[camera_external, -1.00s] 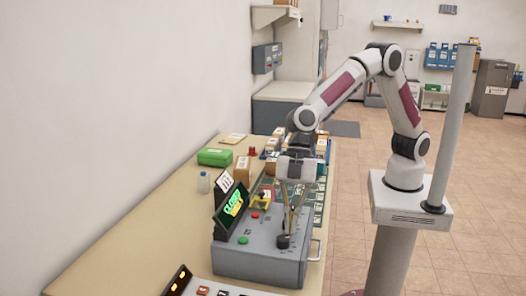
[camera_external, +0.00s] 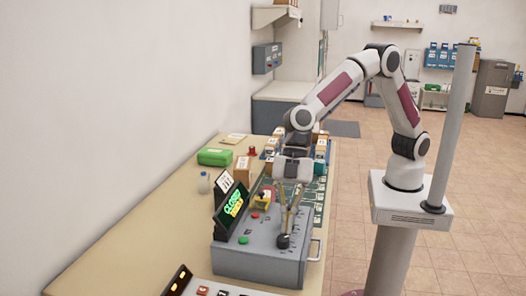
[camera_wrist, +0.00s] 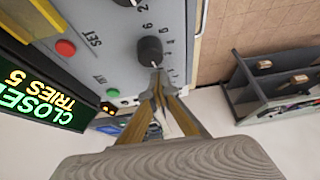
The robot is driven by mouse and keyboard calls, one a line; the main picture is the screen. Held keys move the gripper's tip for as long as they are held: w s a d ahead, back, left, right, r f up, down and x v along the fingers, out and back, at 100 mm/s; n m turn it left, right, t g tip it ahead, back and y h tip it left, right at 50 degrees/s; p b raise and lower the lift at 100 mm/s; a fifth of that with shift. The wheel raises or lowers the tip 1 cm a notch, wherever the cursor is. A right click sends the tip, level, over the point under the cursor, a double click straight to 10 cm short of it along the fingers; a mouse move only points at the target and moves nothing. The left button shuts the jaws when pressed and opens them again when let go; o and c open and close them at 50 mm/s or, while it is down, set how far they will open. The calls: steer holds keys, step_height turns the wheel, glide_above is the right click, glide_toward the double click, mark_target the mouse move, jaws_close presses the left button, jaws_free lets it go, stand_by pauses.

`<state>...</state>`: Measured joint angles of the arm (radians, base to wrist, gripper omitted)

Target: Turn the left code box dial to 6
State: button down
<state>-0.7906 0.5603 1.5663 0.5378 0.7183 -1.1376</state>
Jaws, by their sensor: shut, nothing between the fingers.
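The grey code box (camera_external: 250,265) stands on the bench in the external view, with a lit green-and-yellow display (camera_external: 232,205). In the wrist view the display (camera_wrist: 35,95) reads CLOSED, TRIES 5. A black dial (camera_wrist: 149,50) with a white mark near its lower edge has small printed digits around it. It also shows in the external view (camera_external: 283,241). Part of a second dial (camera_wrist: 128,2) is cut off at the top of the wrist view. My gripper (camera_wrist: 158,74) is shut and empty, its tips close to the first dial's edge; I cannot tell whether they touch.
The box top has a red button (camera_wrist: 65,47) and a green button (camera_external: 243,240). A green case (camera_external: 215,157), a small bottle (camera_external: 204,183) and a cardboard box (camera_external: 243,168) stand further back. Another panel (camera_external: 205,290) lies at the front. The bench's left side is clear.

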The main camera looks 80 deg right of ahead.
steer(key=shift+w+a, duration=0.15)
steer(key=shift+w, duration=0.5)
steer(key=shift+r, duration=0.1)
stand_by(0.4)
steer(key=shift+w+d, duration=0.1)
steer(key=shift+d, duration=0.3)
step_height(320, 180, up, 6)
steer(key=shift+f, duration=0.1)
stand_by(0.9)
steer(key=shift+m, duration=0.3)
